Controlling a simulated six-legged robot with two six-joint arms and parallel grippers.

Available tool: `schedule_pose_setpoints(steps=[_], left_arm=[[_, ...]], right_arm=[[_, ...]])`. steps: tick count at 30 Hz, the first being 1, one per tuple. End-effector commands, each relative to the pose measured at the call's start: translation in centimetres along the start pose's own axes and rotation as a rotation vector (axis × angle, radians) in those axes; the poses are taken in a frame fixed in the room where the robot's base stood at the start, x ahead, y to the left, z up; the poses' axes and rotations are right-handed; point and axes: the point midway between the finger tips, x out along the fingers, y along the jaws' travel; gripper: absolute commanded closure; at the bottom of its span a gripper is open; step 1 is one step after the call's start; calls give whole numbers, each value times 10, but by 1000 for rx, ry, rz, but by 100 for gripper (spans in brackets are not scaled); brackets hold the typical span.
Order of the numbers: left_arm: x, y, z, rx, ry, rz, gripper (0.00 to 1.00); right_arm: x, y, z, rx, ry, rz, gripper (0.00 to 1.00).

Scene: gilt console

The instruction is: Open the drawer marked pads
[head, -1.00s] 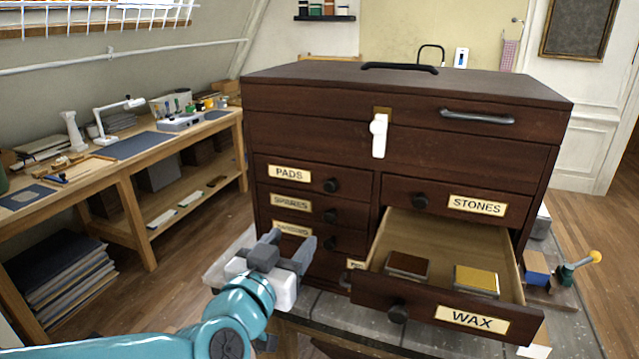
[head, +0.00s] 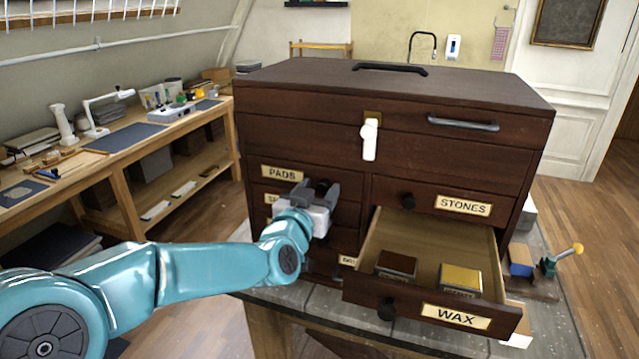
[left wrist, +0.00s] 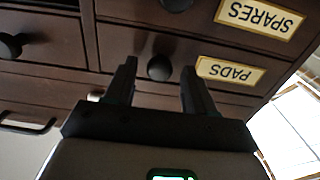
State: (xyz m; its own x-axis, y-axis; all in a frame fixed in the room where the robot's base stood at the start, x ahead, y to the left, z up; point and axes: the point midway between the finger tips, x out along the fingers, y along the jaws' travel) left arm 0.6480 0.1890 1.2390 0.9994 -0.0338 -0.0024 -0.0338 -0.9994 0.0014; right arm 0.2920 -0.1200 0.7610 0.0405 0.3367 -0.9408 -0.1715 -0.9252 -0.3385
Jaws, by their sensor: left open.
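The dark wooden chest (head: 480,160) stands on a bench. Its drawer labelled PADS (head: 282,173) is shut, at the upper left of the small drawers. The PADS label also shows upside down in the left wrist view (left wrist: 231,72). The drawer's round dark knob (left wrist: 159,67) lies between my left fingertips in that view. My left gripper (head: 318,191) is open in front of the PADS drawer, its fingers on either side of the knob. I cannot tell whether they touch it. The gripper partly hides the drawers below. My right gripper is not in view.
The WAX drawer (head: 457,316) stands pulled out at the lower right, with a brown block (head: 397,263) and a yellow block (head: 461,278) inside. The STONES drawer (head: 464,205) above it is shut. A workbench (head: 125,170) runs along the left wall.

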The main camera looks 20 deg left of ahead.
Motion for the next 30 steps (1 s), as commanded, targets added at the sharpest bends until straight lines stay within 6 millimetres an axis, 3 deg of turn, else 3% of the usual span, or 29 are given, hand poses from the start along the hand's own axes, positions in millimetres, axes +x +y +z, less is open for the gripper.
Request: schedule_pose_setpoints(steps=[11,14,16,17,30], left_arm=[[9,0,0,1,0,0,46],[9,0,0,1,0,0,72],[9,0,0,1,0,0,94],[9,0,0,1,0,0,100],[2,0,1,0,2,0,100]], right_arm=[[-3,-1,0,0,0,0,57],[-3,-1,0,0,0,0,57],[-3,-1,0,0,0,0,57],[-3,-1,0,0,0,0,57],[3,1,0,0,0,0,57]])
